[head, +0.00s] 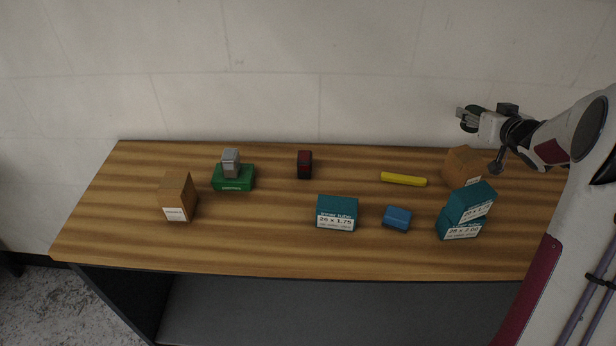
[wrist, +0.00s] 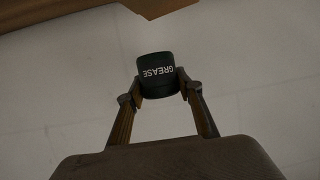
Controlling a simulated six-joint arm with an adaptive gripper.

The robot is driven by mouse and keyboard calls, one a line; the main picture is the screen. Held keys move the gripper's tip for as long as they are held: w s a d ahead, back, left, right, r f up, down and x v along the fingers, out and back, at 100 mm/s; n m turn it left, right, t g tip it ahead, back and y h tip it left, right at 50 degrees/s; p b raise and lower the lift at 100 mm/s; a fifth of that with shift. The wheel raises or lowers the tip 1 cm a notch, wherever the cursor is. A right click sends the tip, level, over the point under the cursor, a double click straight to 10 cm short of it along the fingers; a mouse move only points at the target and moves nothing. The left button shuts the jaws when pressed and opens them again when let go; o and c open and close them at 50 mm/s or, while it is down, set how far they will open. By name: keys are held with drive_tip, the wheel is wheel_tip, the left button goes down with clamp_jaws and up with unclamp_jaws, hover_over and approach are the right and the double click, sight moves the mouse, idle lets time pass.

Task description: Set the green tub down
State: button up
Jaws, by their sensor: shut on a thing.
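The green tub (wrist: 155,64) is dark green with the white word GREASE, which reads upside down in the wrist view. My gripper (wrist: 158,88) is shut on it, with one finger on each side. In the head view, my gripper (head: 468,118) is at the upper right, in front of the pale wall and above the table's back edge. The tub is small and dark there, partly hidden by the fingers. It is held in the air, apart from the table (head: 270,245).
An orange-brown box (head: 461,166) stands below my gripper, beside two stacked teal boxes (head: 470,203). A yellow bar (head: 403,179), blue box (head: 397,218), teal box (head: 337,212), dark red box (head: 305,164), green box (head: 233,178) bearing a grey item (head: 230,162), and brown box (head: 178,196) stand leftward.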

drive_tip(key=shift+n+y, duration=0.8)
drive_tip(key=shift+y, duration=0.1)
drive_tip(key=w+a+r, duration=0.1)
drive_tip(key=a, duration=0.6)
drive_tip(key=w+a, duration=0.1)
drive_tip(key=a, duration=0.7)
drive_tip(key=w+a+r, duration=0.1)
drive_tip(key=a, duration=0.6)
drive_tip(key=shift+w+a+r, duration=0.1)
drive_tip(key=shift+a+r, duration=0.05)
drive_tip(key=shift+r, duration=0.2)
drive_tip(key=s+a+n+g+y, duration=0.1)
drive_tip(key=s+a+n+y, duration=0.2)
drive_tip(key=a, duration=2.2)
drive_tip(key=s+a+f+n+g+y, duration=0.1)
drive_tip(key=s+a, duration=0.6)
drive_tip(key=a, duration=0.5)
drive_tip(key=s+a+f+n+g+y, duration=0.2)
drive_tip(key=s+a, duration=0.6)
drive_tip(key=a, duration=0.4)
drive_tip(key=s+a+f+n+g+y, duration=0.1)
drive_tip(key=s+a+f+n+y, duration=0.1)
drive_tip(key=s+a, duration=0.6)
drive_tip(key=a, duration=0.4)
drive_tip(key=shift+a+f, duration=0.2)
drive_tip(key=shift+a, duration=0.15)
drive_tip(key=shift+s, duration=0.1)
drive_tip(key=shift+f, duration=3.15)
drive_tip(key=shift+g, duration=0.3)
drive_tip(key=shift+f, duration=1.9)
